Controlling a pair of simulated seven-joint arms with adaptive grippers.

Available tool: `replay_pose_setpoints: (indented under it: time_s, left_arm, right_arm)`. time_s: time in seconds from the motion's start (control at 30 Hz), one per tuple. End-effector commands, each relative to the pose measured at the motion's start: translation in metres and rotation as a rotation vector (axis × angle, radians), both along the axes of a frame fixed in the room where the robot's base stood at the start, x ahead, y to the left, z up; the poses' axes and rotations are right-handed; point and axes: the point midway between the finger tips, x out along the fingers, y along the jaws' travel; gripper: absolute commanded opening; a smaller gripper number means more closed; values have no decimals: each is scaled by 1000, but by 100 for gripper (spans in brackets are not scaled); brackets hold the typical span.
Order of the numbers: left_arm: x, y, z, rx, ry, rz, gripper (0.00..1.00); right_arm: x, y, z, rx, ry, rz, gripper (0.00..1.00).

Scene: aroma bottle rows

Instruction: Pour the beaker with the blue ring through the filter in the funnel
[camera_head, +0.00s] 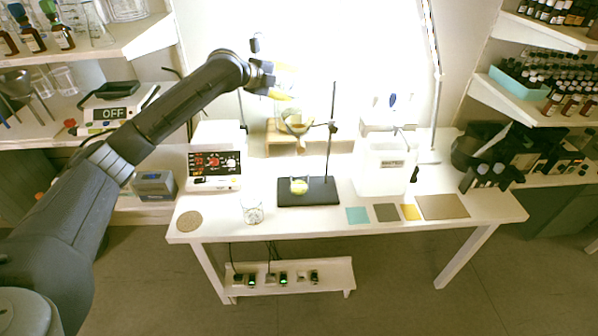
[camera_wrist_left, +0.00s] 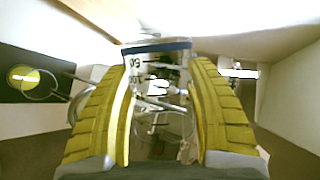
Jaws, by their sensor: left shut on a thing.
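My left gripper (camera_head: 281,90) is high above the back of the table, with its yellow fingers shut on a clear beaker. In the left wrist view the beaker with the blue ring (camera_wrist_left: 157,47) lies between the two yellow fingers, its volume marks showing; its contents cannot be told. In the head view the funnel (camera_head: 296,124) sits on the stand below the gripper, with a pale filter in it. A flask with yellow liquid (camera_head: 299,187) stands on the black stand base (camera_head: 322,192). My right gripper is not in view.
A beaker with speckled contents (camera_head: 252,212) stands at the front left of the table, near a round cork mat (camera_head: 189,221). Flat coloured pads (camera_head: 386,213) lie front right.

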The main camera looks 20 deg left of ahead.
Motion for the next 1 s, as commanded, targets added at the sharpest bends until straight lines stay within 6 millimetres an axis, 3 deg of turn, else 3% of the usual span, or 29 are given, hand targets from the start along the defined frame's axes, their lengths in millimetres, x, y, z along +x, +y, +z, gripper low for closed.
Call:
replay_pose_setpoints:
  time_s: [0.5,1.0]
  left_arm:
    - [12,11,-12,-278,305,2,23]
    - [15,13,-15,-327,359,2,23]
  right_arm:
    - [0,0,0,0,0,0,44]
    - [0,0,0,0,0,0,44]
